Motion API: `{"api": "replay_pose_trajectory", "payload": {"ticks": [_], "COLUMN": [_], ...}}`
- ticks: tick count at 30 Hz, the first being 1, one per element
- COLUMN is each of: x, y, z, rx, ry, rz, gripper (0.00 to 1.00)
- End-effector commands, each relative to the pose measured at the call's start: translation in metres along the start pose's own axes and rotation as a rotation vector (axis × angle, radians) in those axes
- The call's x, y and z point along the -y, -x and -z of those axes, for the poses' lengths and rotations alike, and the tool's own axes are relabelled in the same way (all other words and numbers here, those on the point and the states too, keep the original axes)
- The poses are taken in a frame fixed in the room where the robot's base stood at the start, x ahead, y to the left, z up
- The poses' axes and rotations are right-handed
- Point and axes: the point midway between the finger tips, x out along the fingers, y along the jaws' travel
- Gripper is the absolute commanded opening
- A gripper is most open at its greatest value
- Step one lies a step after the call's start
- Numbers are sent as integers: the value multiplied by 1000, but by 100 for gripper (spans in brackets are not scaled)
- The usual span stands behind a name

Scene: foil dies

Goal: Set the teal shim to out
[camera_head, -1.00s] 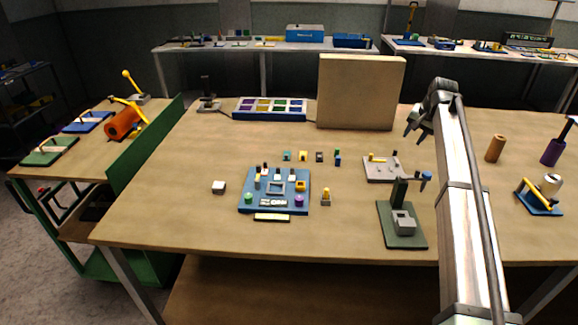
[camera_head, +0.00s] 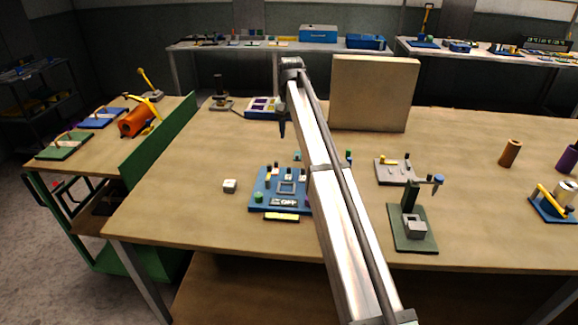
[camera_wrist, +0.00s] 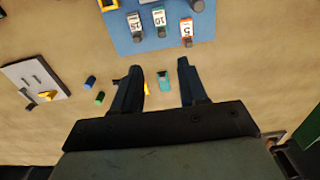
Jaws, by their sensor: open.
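The teal shim (camera_wrist: 164,80) is a small teal block lying on the bare table, in the gap between my fingers in the wrist view. In the head view it shows as a small teal spot (camera_head: 297,156) beside my arm. My gripper (camera_wrist: 159,66) is open and empty, pointing down over it; it also shows in the head view (camera_head: 282,128). The blue board (camera_head: 260,204) stands in front of the shim. In the wrist view the board (camera_wrist: 200,28) carries blocks marked 15, 10 and 5. My arm hides the board's right part.
A yellow piece (camera_wrist: 121,88) is partly behind my left finger. A blue piece (camera_wrist: 90,82) and a green piece (camera_wrist: 99,97) lie farther left. A white cube (camera_head: 230,186) is left of the board. A tan upright panel (camera_head: 372,93) stands behind, right of my gripper.

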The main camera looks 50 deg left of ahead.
Motion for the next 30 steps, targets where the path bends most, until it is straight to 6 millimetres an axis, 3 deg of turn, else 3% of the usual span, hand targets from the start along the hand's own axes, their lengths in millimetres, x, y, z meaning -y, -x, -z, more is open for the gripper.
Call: {"api": "replay_pose_trajectory", "payload": {"ticks": [8,24,30], "x": [5,4,4], "y": [-23,-113,-131], "z": [-3,-3,-2], "rx": [6,5,4], "ry": [7,6,6], "rz": [-4,-3,-2], "gripper": [43,43,43]}}
